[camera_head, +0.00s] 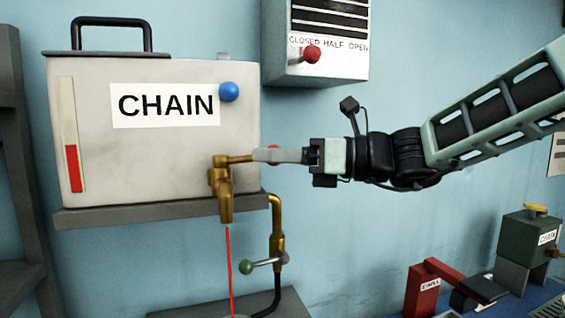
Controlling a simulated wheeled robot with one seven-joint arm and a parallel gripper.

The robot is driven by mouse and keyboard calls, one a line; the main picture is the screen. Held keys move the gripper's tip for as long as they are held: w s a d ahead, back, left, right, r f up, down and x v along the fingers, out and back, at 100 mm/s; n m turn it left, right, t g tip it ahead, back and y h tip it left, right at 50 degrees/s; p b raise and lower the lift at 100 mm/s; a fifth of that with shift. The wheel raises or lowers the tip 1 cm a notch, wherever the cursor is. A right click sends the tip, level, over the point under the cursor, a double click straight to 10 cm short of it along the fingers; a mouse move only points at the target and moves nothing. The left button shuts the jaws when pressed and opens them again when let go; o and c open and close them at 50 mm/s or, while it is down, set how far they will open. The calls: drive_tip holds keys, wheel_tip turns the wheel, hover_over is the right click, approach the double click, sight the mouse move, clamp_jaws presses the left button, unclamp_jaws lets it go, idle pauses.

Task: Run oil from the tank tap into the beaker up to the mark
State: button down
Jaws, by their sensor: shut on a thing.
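The tank (160,165) is a pale metal box marked CHAIN, on a wall shelf at the left. Its brass tap (222,190) sticks out at the lower right, with a brass lever (240,158) pointing right. My gripper (265,155) is shut on the outer end of that lever, partly hiding a red knob there. A thin red oil stream (229,270) falls straight from the spout past the lower picture edge. The beaker and its mark are not in view. The tank's sight strip (73,165) is red in its lower part.
A brass pipe with a green-knobbed valve (246,267) stands just right of the stream. A wall box with a red knob (312,54) hangs above my gripper.

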drive_tip(key=shift+s+a, duration=0.1)
drive_tip(key=shift+s, duration=0.5)
drive_tip(key=c, duration=1.1)
unclamp_jaws()
drive_tip(key=shift+a, duration=0.1)
drive_tip(key=shift+d, duration=0.2)
drive_tip(key=shift+d+b, duration=0.25)
drive_tip(key=shift+b, duration=0.05)
drive_tip(key=d+b, duration=0.5)
drive_tip(key=d, duration=1.1)
drive_tip(key=shift+s+d, duration=0.35)
drive_tip(key=shift+s, duration=0.05)
